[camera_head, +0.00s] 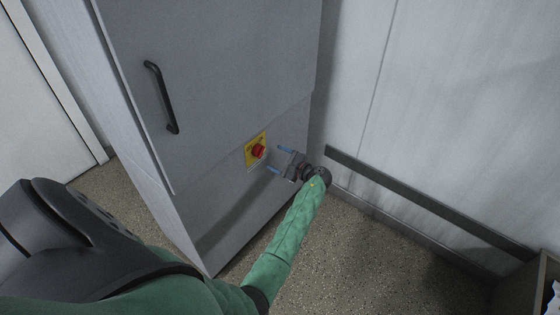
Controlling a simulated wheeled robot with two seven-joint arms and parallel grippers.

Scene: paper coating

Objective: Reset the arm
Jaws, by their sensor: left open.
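My left arm wears a green sleeve and reaches from the lower left toward the front of a grey cabinet (215,60). My left gripper (278,159) is open, its two blue-tipped fingers apart with nothing between them. The fingers point left, toward the cabinet's lower front, just right of a red knob (258,151) on a yellow plate (250,158). A small gap shows between the fingers and the knob; I cannot tell the exact depth. My right gripper is not in view.
A black handle (161,97) sticks out from the cabinet door. A pale wall with a dark rail (430,203) stands to the right. A box-like thing (527,290) is at the lower right corner. Speckled floor (370,260) is clear between the arm and the wall.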

